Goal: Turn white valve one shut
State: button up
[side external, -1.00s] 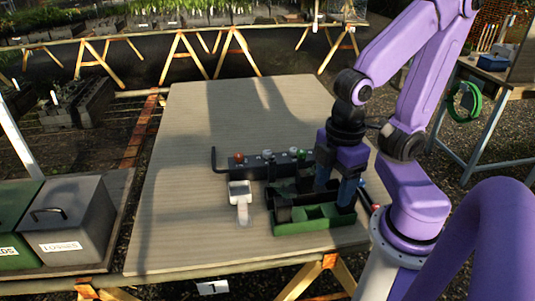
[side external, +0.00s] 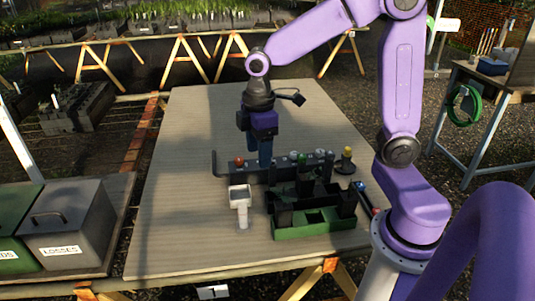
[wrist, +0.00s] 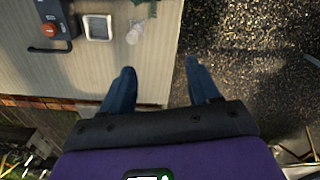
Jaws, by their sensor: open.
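A dark manifold (side external: 285,168) lies across the board in the side view, with coloured valve knobs along its top. An orange-red knob (side external: 239,161) is at its left end, and it also shows in the wrist view (wrist: 49,30). A white knob (side external: 320,154) stands right of a green knob (side external: 302,157). Any white knob between orange and green is hidden behind or beside my fingers.
A yellow-topped knob (side external: 347,152) stands at the right. A white scoop-like holder (side external: 241,192) stands in front of the manifold, left of a green tray (side external: 312,222) with dark boxes. Grey and green bins (side external: 70,220) are at far left. The board's left and back are clear.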

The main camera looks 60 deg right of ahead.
jog(key=w+d+f, duration=0.2)
jog(key=w+d, duration=0.9)
jog(key=w, duration=0.1)
jog(key=w+d+f, duration=0.2)
jog(key=d, duration=0.6)
jog(key=w+d+f, duration=0.2)
jog(key=d, duration=0.6)
jog(key=shift+m, duration=0.4)
jog(key=f, duration=1.7)
jog(key=shift+w+a, duration=0.15)
jog(key=shift+a, duration=0.1)
jog(key=c, duration=1)
